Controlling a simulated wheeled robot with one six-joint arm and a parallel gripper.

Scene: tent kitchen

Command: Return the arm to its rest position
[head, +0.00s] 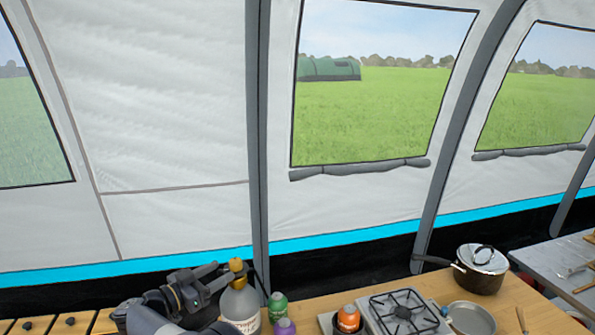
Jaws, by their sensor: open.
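My arm shows low on the left in the head view, with its grey link folded near the bottom edge. My gripper (211,279) is dark, open and points right, with nothing seen between its fingers. It shows just left of a clear bottle (240,308) with a yellow top. I cannot tell from this view whether the gripper and the bottle touch. The lower part of the arm is cut off by the frame.
A wooden counter (390,285) holds a green-capped bottle (277,307), a purple item (285,327), an orange-topped jar (348,318), a camp stove (402,313), a pan (470,320) and a lidded pot (480,272). A grey side table (550,262) stands right. Tent wall lies behind.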

